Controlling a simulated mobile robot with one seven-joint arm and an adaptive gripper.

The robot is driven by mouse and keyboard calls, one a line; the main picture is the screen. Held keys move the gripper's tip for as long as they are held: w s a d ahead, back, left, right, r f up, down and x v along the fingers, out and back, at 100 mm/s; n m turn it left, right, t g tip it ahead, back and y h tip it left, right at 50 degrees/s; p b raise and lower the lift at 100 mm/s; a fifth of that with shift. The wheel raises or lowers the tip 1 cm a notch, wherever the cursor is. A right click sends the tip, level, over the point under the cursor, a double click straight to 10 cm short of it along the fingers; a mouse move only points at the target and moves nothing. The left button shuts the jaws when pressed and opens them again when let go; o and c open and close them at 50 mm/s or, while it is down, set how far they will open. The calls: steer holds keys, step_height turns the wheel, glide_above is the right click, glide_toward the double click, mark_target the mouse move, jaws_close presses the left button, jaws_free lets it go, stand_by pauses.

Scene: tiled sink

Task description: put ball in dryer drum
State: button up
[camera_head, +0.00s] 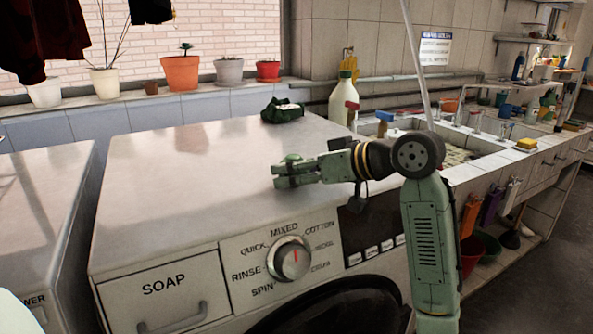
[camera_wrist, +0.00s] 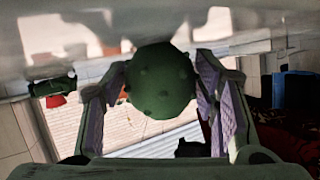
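The ball is green and knobbly. In the head view its top (camera_head: 292,159) shows between the fingers of my gripper (camera_head: 283,175), low over the front part of the machine's white top. In the wrist view the ball (camera_wrist: 160,82) sits between the two purple finger pads of my gripper (camera_wrist: 160,75), which appear to press on it from both sides. I cannot tell whether the ball still touches the white top. The machine's dark round door (camera_head: 335,308) shows only its upper part, at the bottom edge of the head view. No drum inside is visible.
The white machine top (camera_head: 190,170) is mostly clear, with a dark green cloth (camera_head: 282,111) at its back. A second white machine (camera_head: 35,195) stands at the left. A bottle (camera_head: 343,99) and a tiled sink (camera_head: 450,150) are at the right. Pots line the window sill.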

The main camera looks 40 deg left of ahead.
steer(key=shift+o, duration=1.3)
steer(key=shift+b, duration=0.45)
